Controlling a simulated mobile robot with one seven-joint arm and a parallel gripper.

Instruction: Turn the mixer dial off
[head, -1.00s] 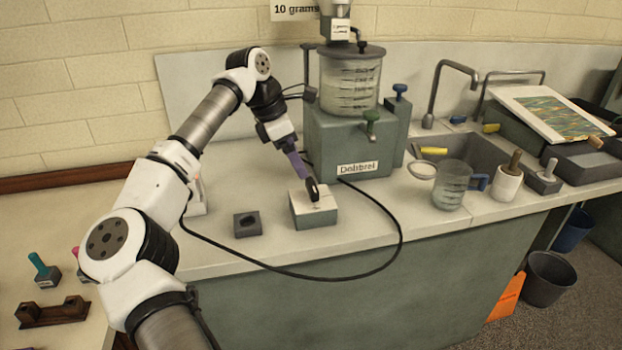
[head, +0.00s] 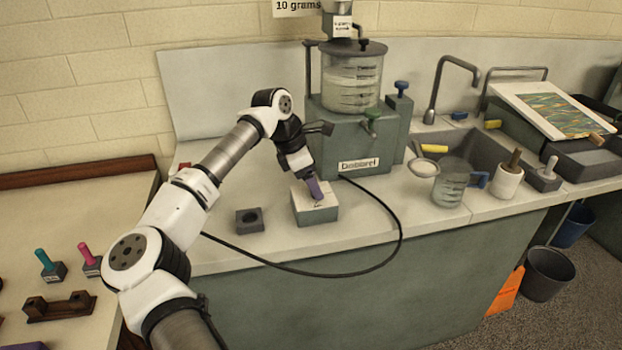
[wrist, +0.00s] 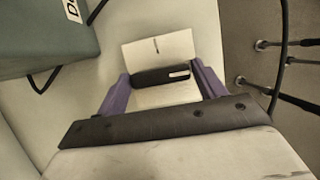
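The mixer dial is a black bar-shaped knob with a white stripe near its right end (wrist: 160,75), in the wrist view. It sits on a white plate (wrist: 168,46) with a small dark mark. In the head view this is the white-topped grey box (head: 318,214) on the counter, and my gripper hides the knob. My gripper (head: 317,197) points down at the box top. In the wrist view my gripper (wrist: 160,78) has its purple fingers apart, one at each end of the knob. Contact is hard to tell. The mixer (head: 357,138) stands behind with a clear tank.
A black cable (head: 395,225) loops in front of the box. A small grey block with a hole (head: 249,221) is left of it. A clear jug (head: 451,184), a strainer (head: 424,168) and the sink (head: 472,150) are to the right. Counter left of the block is clear.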

